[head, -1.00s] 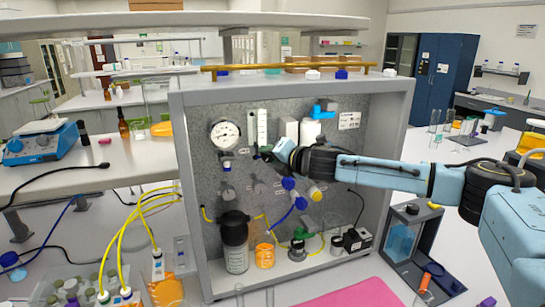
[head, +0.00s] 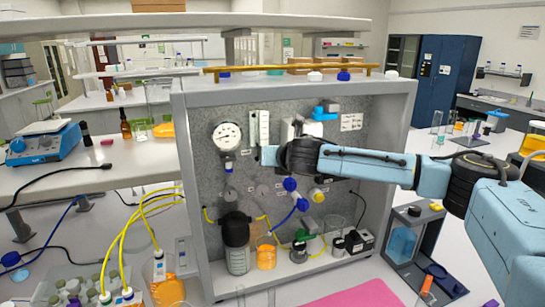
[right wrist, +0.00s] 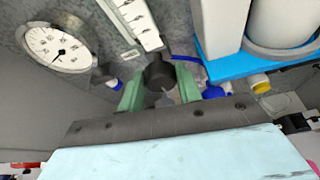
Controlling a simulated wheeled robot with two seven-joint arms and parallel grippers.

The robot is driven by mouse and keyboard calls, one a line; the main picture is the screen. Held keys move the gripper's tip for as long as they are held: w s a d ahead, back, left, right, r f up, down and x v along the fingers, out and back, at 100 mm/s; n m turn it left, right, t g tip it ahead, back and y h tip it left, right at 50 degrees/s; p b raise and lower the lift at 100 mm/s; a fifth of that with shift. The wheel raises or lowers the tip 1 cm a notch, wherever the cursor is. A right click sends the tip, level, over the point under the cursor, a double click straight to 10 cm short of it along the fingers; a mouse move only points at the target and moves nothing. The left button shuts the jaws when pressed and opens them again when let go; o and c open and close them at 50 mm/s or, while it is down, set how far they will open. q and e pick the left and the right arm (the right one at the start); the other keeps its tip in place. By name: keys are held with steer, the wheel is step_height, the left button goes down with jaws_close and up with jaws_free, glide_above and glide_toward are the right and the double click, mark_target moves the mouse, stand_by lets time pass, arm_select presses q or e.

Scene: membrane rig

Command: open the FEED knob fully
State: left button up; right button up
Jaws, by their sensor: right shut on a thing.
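A dark round knob (right wrist: 160,72) sits on the grey panel just below the white flow scale (right wrist: 135,18) in the right wrist view. I cannot read a FEED label on it. The green fingers of my right gripper (right wrist: 160,88) stand on either side of it, shut on it. In the head view my right gripper (head: 264,155) reaches the panel from the right, under the flow scale (head: 259,128), and the knob is hidden behind it. My left gripper is not in view.
A round gauge (head: 227,136) is left of my right gripper; it also shows in the right wrist view (right wrist: 57,47). White cylinders on a blue bracket (right wrist: 225,68) stand close on the right.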

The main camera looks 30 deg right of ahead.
steer(key=shift+f, duration=0.15)
stand_by(0.4)
steer(key=o, duration=1)
steer(key=b+v, duration=0.2)
steer(key=v, duration=1.1)
steer(key=shift+s, duration=0.15)
steer(key=shift+a, duration=0.1)
